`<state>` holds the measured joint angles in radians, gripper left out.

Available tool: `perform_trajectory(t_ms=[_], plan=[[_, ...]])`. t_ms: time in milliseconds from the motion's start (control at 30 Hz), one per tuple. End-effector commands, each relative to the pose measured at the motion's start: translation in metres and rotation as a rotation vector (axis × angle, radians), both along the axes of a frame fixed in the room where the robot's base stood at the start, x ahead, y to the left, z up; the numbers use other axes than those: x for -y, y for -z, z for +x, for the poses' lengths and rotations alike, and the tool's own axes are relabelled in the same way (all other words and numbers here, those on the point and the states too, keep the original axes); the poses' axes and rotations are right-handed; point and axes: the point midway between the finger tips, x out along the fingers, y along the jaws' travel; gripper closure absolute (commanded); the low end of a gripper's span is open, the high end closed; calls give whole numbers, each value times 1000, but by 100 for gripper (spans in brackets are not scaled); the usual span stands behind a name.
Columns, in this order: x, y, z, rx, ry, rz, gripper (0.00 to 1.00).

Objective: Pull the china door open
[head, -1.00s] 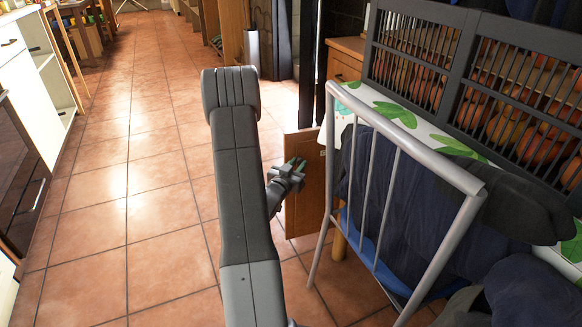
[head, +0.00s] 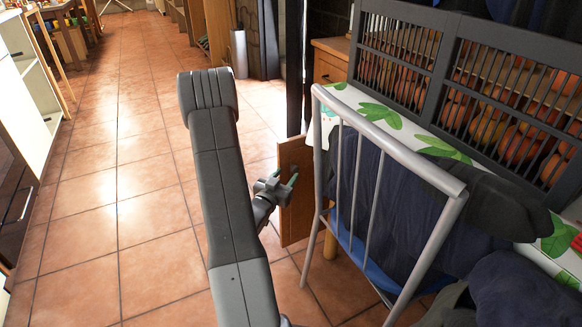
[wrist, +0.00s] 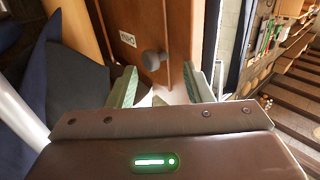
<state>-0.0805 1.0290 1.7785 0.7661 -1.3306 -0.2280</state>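The wooden door (head: 293,212) is a brown upright panel beside the metal chair, standing out towards the tiled aisle. In the wrist view the door (wrist: 172,20) carries a small white label (wrist: 127,38), its lettering too small to read, and a dark round knob (wrist: 152,61). My gripper (head: 283,186) is in front of the door. In the wrist view my gripper (wrist: 160,82) is open, with a green-padded finger on each side and the knob beyond and between the fingertips. The fingers do not hold the knob. How far the door stands open I cannot tell.
A grey metal chair frame (head: 378,128) with dark cloth stands close to the right of the door. Behind it are a leaf-patterned cloth (head: 378,113) and a slatted dark crate (head: 403,45). The tiled floor (head: 150,190) at left is clear.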

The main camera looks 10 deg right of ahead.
Motion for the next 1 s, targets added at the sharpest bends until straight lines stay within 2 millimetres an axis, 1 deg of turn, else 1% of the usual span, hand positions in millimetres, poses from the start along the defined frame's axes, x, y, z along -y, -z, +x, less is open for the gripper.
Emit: perform_trajectory(t_ms=[33,133,233,333,500,767,800,867,1000], plan=[[-10,-1,-9,-6,-6,1,54],[-25,-1,-27,-6,-9,-1,54],[-36,-1,-42,-6,-11,-2,54],[-45,1,-51,-6,-10,-1,54],[-51,1,-60,-4,-11,-1,54],[-52,1,-61,-3,-10,0,54],[-52,1,-61,-3,-10,-1,58],[-51,1,-61,-1,-9,4,70],[-51,-4,-62,54,13,78,97]])
